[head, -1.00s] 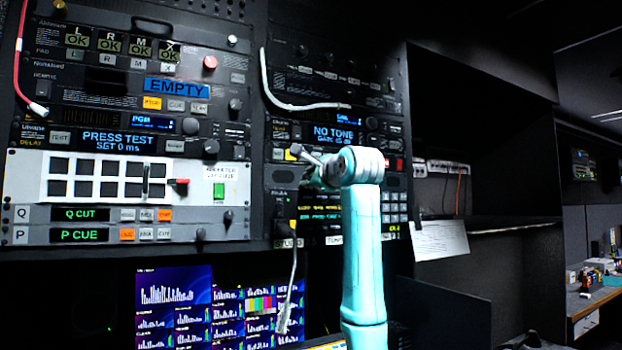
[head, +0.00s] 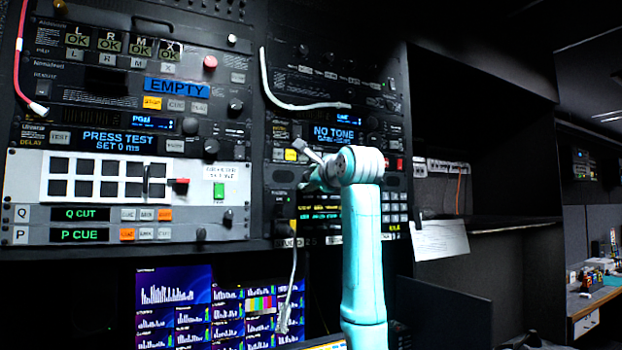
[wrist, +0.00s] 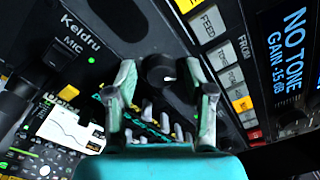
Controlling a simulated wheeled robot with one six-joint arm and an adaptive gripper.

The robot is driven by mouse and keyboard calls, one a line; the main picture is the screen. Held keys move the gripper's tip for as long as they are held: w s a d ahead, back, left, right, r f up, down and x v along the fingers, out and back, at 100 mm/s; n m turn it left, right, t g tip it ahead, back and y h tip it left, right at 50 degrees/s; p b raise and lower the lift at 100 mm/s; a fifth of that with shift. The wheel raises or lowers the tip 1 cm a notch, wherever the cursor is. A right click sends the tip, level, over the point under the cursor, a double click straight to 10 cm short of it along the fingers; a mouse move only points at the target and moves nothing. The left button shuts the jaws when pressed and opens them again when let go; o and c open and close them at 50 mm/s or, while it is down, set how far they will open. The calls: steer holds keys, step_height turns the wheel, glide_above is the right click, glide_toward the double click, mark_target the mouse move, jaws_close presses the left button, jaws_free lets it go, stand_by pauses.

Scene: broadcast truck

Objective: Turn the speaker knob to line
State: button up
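A round black knob (wrist: 158,72) with a short white pointer mark shows in the wrist view on a dark panel. I cannot read a name or a "line" mark beside it. My gripper (wrist: 163,92) is open, with one pale green finger on each side of the knob. Gaps show between the fingers and the knob, and I cannot tell whether either finger touches it. In the head view my gripper (head: 308,165) is at the right-hand rack, below the NO TONE display (head: 334,134). My wrist and gripper hide the knob there.
A column of buttons (wrist: 222,47), one lit yellow, runs right of the knob in the wrist view. A MIC switch (wrist: 67,52) under the Keldru label is at left. A white cable (head: 292,275) hangs below my gripper. A shelf bay (head: 490,150) opens at right.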

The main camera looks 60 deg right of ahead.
steer(key=v, duration=1.2)
stand_by(0.6)
